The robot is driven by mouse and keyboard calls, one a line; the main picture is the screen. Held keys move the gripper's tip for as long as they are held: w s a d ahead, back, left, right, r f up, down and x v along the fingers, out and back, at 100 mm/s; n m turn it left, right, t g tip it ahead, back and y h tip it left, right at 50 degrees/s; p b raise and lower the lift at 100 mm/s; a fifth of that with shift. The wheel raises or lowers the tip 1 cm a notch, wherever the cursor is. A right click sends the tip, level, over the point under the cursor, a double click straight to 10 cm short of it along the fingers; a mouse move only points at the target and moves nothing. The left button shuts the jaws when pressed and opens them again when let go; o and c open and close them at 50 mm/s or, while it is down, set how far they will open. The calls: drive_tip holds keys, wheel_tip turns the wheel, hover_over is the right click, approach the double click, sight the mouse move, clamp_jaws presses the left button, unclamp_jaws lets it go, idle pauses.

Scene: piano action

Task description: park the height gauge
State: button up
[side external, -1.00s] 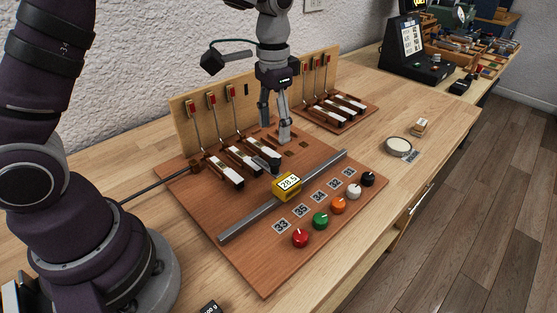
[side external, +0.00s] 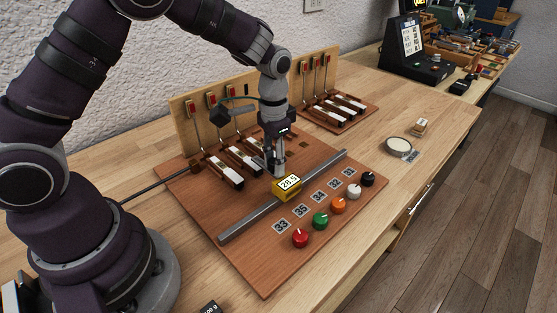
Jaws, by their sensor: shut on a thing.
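The height gauge (side external: 287,188) is a yellow block with a display reading 28.5. It sits on a grey metal rail (side external: 247,224) that runs diagonally across the brown board (side external: 262,274). My gripper (side external: 275,170) is low over the board, just behind the yellow block, with its fingers shut on the gauge's dark rear part. That part is mostly hidden by the fingers. Piano keys (side external: 225,174) with white fronts lie to the left of my gripper.
Several coloured knobs (side external: 320,221) and number plates (side external: 300,211) line the board's front. Upright hammers with red heads (side external: 211,99) stand behind the keys. A second key set (side external: 337,103) is at the back right.

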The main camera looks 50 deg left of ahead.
clamp_jaws()
drive_tip(key=s, duration=1.3)
drive_tip(key=o, duration=0.8)
unclamp_jaws()
wheel_tip(320, 180, up, 12)
drive_tip(key=shift+r, duration=0.1)
